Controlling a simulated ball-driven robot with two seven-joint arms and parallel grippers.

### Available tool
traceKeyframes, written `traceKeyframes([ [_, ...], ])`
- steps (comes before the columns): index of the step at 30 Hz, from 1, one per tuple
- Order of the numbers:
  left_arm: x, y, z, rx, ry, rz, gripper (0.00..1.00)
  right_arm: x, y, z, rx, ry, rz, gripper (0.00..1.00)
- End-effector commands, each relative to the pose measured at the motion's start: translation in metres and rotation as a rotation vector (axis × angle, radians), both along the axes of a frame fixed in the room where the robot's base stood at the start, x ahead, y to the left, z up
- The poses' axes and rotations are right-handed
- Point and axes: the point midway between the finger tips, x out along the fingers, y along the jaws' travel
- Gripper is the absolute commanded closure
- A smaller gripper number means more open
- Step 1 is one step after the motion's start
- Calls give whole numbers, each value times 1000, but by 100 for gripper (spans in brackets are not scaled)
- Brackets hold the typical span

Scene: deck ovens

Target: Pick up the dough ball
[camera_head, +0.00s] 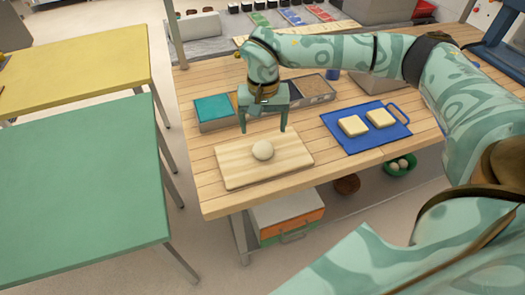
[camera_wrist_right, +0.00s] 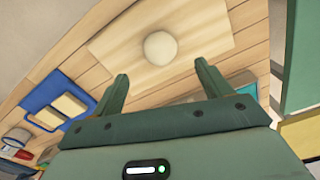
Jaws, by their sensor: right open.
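A pale, round dough ball (camera_head: 263,150) rests on a light wooden board (camera_head: 235,172) near the front left of the wooden table. My right gripper (camera_head: 264,130) is open and empty, pointing down just behind the ball and above the board's far edge. In the right wrist view, the dough ball (camera_wrist_right: 160,47) lies beyond and between the two open fingertips of the right gripper (camera_wrist_right: 161,80), clear of both. The board (camera_wrist_right: 205,22) shows around the ball there. My left gripper is not in view.
A blue tray (camera_head: 350,145) with two pale slabs lies right of the board. A bin with teal contents (camera_head: 212,107) and other bins stand behind. Green (camera_head: 75,185) and yellow (camera_head: 75,75) tables stand left across a gap. A green bowl (camera_head: 400,166) sits below the table.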

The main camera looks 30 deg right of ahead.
Motion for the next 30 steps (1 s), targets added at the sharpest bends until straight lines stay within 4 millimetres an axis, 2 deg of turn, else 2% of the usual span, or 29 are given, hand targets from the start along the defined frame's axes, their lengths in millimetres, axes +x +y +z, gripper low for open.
traceKeyframes([
  [1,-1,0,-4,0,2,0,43,-1,0,-12,1,4,0,23],
  [8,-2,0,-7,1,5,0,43,0,0,-31,1,0,0,23],
  [15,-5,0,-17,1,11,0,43,-2,1,-71,3,3,1,23],
  [19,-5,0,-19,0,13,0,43,-1,1,-79,3,1,0,23],
  [25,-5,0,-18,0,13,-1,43,-1,1,-79,2,0,0,23],
  [26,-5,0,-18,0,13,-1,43,-1,1,-79,2,0,0,28],
  [30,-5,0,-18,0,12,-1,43,-1,1,-79,2,0,0,67],
])
